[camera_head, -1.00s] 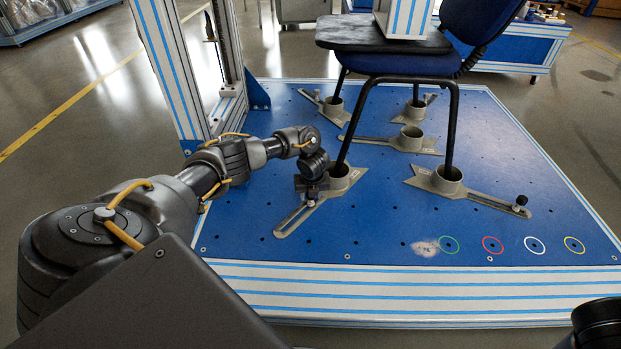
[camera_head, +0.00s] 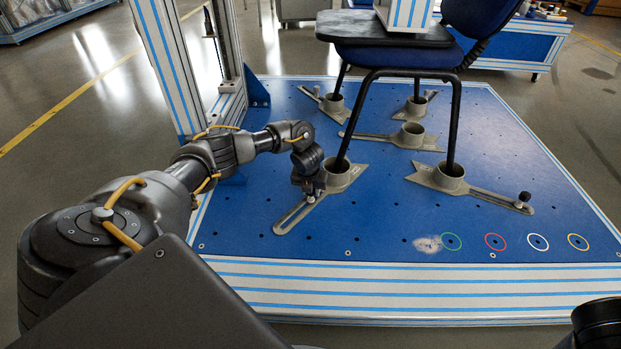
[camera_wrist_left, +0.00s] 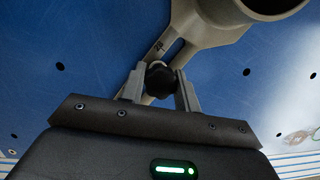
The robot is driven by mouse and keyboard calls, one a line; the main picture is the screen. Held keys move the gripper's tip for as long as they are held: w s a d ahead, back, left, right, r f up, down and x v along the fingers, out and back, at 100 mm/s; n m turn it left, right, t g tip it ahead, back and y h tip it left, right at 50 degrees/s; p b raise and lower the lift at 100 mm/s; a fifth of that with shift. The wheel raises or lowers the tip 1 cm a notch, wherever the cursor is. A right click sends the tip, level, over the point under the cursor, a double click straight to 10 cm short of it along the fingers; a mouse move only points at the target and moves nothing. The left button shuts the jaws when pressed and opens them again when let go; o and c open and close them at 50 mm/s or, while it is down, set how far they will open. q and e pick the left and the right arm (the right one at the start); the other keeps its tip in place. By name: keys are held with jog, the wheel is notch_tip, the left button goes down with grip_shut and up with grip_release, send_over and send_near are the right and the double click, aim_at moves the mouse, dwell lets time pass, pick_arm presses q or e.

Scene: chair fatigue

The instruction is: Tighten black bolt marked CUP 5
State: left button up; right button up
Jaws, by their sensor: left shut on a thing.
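The black bolt (camera_wrist_left: 158,78) sits in the slot of a grey cup bracket, which shows in the wrist view (camera_wrist_left: 205,35) and at the front left of the blue platform in the head view (camera_head: 288,219). A small mark is on the bracket beside the bolt, too small to read surely. My left gripper (camera_head: 313,197) is down at this bracket, and its two fingers (camera_wrist_left: 161,88) are shut on the bolt's head from both sides. In the head view the gripper hides the bolt. My right gripper is not in view.
A blue chair (camera_head: 400,60) stands on the platform (camera_head: 380,225), one front leg in this bracket's cup close to my gripper. Another bracket with a black bolt (camera_head: 525,197) lies to the right. A striped post (camera_head: 165,75) rises behind my left arm. The platform's front is clear.

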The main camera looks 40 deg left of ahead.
pick_arm(q)
jog(key=shift+f+m+b, duration=0.15)
jog(key=shift+m+b, duration=0.5)
jog(key=shift+m, duration=0.05)
jog(key=shift+m+h+b, duration=0.3)
jog(key=shift+m+b, duration=0.2)
jog(key=shift+m, duration=0.8)
jog(key=shift+a+m+h+b, duration=0.1)
jog(key=shift+m+h+b, duration=0.3)
jog(key=shift+m+b, duration=1.05)
jog(key=shift+m, duration=0.55)
